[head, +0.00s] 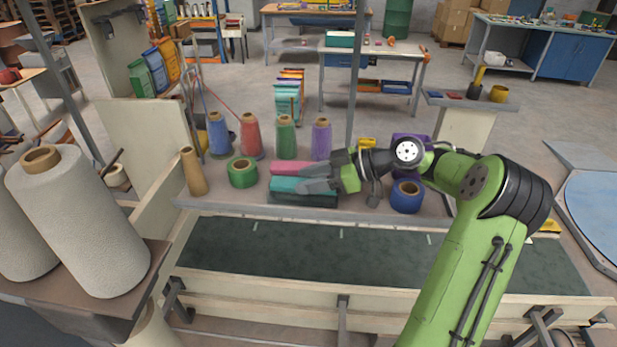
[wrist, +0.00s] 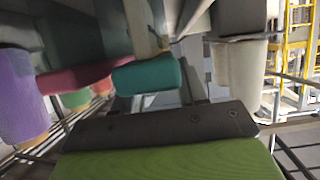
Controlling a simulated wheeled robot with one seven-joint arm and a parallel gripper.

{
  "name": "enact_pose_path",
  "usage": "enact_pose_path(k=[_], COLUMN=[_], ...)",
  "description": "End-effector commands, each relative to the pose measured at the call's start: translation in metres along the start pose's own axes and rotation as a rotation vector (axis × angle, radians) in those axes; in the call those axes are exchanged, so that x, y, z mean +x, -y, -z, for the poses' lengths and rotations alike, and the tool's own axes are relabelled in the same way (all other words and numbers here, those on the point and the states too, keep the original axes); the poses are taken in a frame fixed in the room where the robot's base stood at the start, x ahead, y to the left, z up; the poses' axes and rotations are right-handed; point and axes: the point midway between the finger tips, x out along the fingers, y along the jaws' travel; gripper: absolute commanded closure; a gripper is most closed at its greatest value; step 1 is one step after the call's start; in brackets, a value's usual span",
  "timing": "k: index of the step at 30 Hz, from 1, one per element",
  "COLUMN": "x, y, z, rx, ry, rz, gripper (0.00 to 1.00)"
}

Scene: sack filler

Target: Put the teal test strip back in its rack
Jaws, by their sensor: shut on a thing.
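A teal block-shaped piece (head: 290,184), which I take for the teal test strip, is at my gripper's fingers over the back counter. My gripper (head: 312,178) points left with its grey fingers close together, shut on it; the fingers hide part of it. The teal piece also shows in the wrist view (wrist: 148,76). A pink piece (head: 284,167) lies just behind it and shows left of it in the wrist view (wrist: 72,77). Which object is the rack is not clear; an upright stack of teal, orange and purple pieces (head: 288,100) stands farther back.
Blue, red, green and purple yarn cones (head: 286,137) line the counter's back. A green spool (head: 242,172) and a tan cone (head: 194,172) stand left, a blue spool (head: 407,197) right. A dark belt (head: 320,257) runs in front. Large cream cones (head: 78,220) stand at near left.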

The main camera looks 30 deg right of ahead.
Motion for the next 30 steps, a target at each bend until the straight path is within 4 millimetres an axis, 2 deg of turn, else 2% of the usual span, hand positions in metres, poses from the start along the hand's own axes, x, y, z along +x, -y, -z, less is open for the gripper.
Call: enact_pose_path(k=[2, 3, 8, 17, 20, 27, 30], x=[0.0, 0.0, -0.001, -0.002, -0.009, -0.029, -0.034], y=[0.0, 0.0, 0.0, 0.0, -0.001, -0.002, -0.003], z=[0.001, 0.001, 0.001, 0.006, 0.022, 0.077, 0.091], rx=[0.0, 0.0, 0.0, -0.001, -0.003, 0.002, 0.004], ry=[0.0, 0.0, 0.0, 0.001, 0.002, 0.001, 0.001], rz=[0.0, 0.0, 0.0, -0.001, -0.006, -0.014, -0.015], gripper=[0.93, 0.54, 0.29, 0.28, 0.28, 0.28, 0.28])
